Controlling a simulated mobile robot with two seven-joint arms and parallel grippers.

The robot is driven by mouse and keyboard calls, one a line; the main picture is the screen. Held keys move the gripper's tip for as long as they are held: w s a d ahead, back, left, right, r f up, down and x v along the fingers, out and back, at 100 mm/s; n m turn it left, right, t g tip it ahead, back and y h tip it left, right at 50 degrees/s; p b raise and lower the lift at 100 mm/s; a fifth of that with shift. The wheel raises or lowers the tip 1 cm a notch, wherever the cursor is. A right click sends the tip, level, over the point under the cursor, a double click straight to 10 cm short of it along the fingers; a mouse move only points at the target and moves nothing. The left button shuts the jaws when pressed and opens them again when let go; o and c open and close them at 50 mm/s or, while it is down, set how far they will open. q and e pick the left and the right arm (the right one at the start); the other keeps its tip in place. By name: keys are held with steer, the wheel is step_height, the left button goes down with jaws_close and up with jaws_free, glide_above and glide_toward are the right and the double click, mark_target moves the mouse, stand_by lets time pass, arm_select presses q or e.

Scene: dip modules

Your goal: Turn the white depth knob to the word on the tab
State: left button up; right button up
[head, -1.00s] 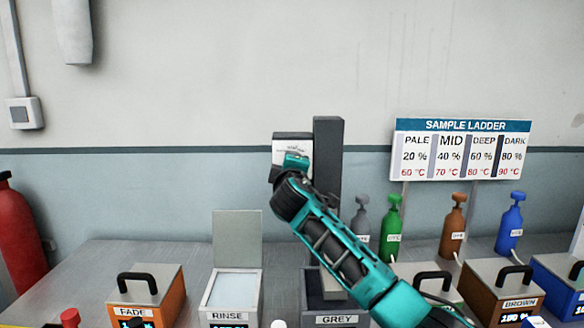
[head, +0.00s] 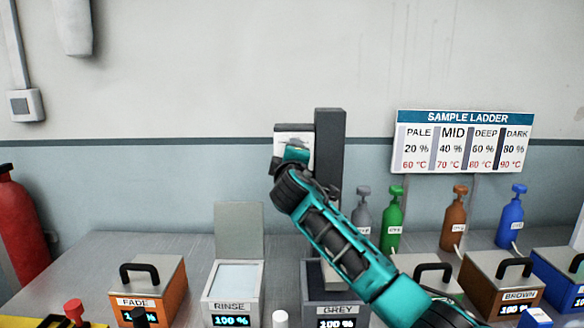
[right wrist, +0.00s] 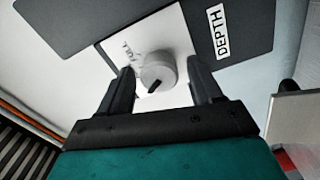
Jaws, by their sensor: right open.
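The white depth knob (right wrist: 158,72) is round with a dark pointer mark that points toward the lower left of the right wrist view. It sits on a white plate (right wrist: 172,32) with small dark lettering, partly hidden and hard to read. A DEPTH label (right wrist: 217,32) is on the dark housing beside it. My right gripper (right wrist: 163,80) is open, with one finger on each side of the knob; I cannot tell whether they touch it. In the head view my right gripper (head: 296,154) covers most of the plate and hides the knob. I cannot make out the tab's word. My left gripper is not in view.
A dark column (head: 329,150) rises beside the plate above the GREY module (head: 336,311). The RINSE module (head: 231,307) has its lid raised. FADE (head: 148,290) and BROWN (head: 503,290) modules flank them. Several bottles and the SAMPLE LADDER sign (head: 463,140) stand right.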

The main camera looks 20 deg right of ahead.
arm_select(q)
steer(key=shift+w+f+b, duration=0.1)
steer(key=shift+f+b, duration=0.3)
steer(key=shift+b, duration=0.05)
arm_select(e)
steer(key=v, duration=1.2)
steer(key=shift+s, duration=0.25)
